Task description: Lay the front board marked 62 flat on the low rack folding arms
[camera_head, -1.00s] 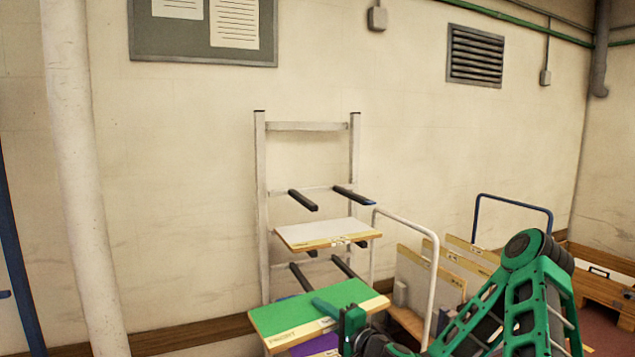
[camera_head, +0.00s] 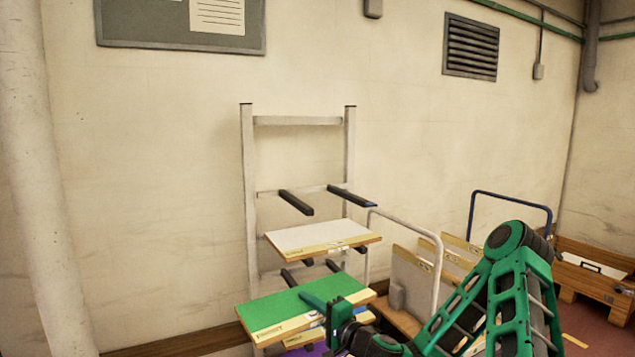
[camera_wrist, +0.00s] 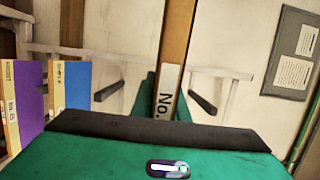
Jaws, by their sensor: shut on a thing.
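My gripper (camera_head: 338,320) is shut on the front edge of a green board (camera_head: 285,308) with a pale marked strip. The board is held roughly level in front of the low part of the grey rack (camera_head: 249,180). In the wrist view its edge (camera_wrist: 172,50) lies between my fingers, with a label reading "No."; the number is hidden. A pair of dark folding arms (camera_head: 333,265) shows just above and behind the green board. I cannot tell whether the board touches any arms beneath it.
A white-topped board (camera_head: 310,237) lies on the rack above. The top dark arms (camera_head: 295,202) are empty. Blue (camera_wrist: 77,85) and purple (camera_wrist: 30,88) boards are lower on the rack. A trolley (camera_head: 437,270) with upright boards stands close on the right.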

